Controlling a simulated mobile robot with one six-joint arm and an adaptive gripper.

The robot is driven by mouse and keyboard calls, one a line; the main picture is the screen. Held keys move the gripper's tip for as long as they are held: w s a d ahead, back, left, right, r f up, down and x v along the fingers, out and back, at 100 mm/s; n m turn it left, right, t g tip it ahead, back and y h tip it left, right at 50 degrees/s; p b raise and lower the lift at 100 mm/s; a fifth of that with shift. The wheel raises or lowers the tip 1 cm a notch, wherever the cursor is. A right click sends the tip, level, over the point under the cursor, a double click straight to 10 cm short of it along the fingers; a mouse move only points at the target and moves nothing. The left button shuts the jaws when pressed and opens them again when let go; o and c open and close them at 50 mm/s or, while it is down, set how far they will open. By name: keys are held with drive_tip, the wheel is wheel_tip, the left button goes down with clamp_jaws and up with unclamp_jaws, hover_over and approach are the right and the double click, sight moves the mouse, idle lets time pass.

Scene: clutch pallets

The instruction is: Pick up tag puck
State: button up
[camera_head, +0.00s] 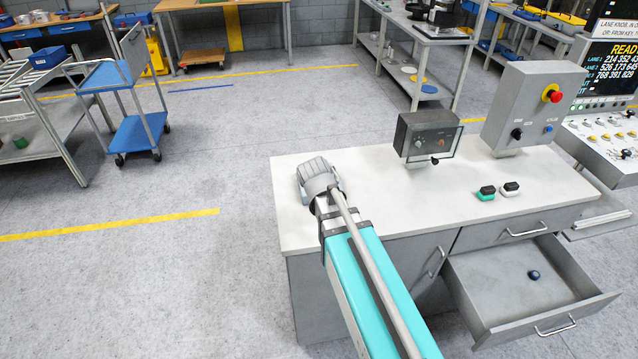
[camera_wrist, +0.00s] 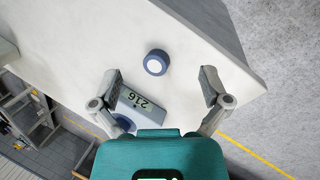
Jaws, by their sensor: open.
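A short round blue puck with a white top (camera_wrist: 156,63), which looks like the tag puck, sits on the pale worktop in the wrist view. My gripper (camera_wrist: 158,86) is open and empty. Its two fingers stand apart on either side, and the puck lies just beyond the fingertips, between their lines. In the camera_head view my gripper (camera_head: 316,172) is over the left end of the worktop, and my arm hides the puck there.
A grey block reading 216 (camera_wrist: 137,103) lies beside the left finger. The worktop (camera_head: 385,185) carries a dark control box (camera_head: 424,135) and two small buttons-like pieces (camera_head: 487,193). An open drawer (camera_head: 500,290) juts out front, holding a dark round piece (camera_head: 534,275).

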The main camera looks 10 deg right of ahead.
drive_tip(key=w+a+n+h+b, duration=0.1)
drive_tip(key=w+n, duration=0.2)
drive_tip(key=w+a+f+n+t+h+b, duration=0.1)
drive_tip(key=w+n+h+b, duration=0.1)
drive_tip(key=w+n, duration=0.1)
drive_tip(key=w+a+n+t+h+b, duration=0.1)
drive_tip(key=w+a+n, duration=0.1)
drive_tip(key=w, duration=0.1)
drive_tip(key=shift+w+f+n+h+b, duration=0.25)
drive_tip(key=shift+w+n+h+b, duration=0.1)
drive_tip(key=shift+w+n+h, duration=0.05)
drive_tip(key=w+a+r+n+t+h+b, duration=0.2)
drive_tip(key=w+a+n+t+h+b, duration=0.1)
drive_tip(key=w+a+n, duration=0.4)
drive_tip(key=shift+w+a+r+n+t+h+b, duration=0.25)
drive_tip(key=shift+n+h+b, duration=0.2)
drive_tip(key=shift+n, duration=0.25)
drive_tip(key=b+x, duration=0.3)
drive_tip(key=x, duration=0.4)
drive_tip(key=shift+s+f, duration=0.1)
drive_tip(key=shift+f, duration=0.15)
drive_tip(key=shift+x, duration=0.8)
drive_tip(key=shift+d, duration=0.1)
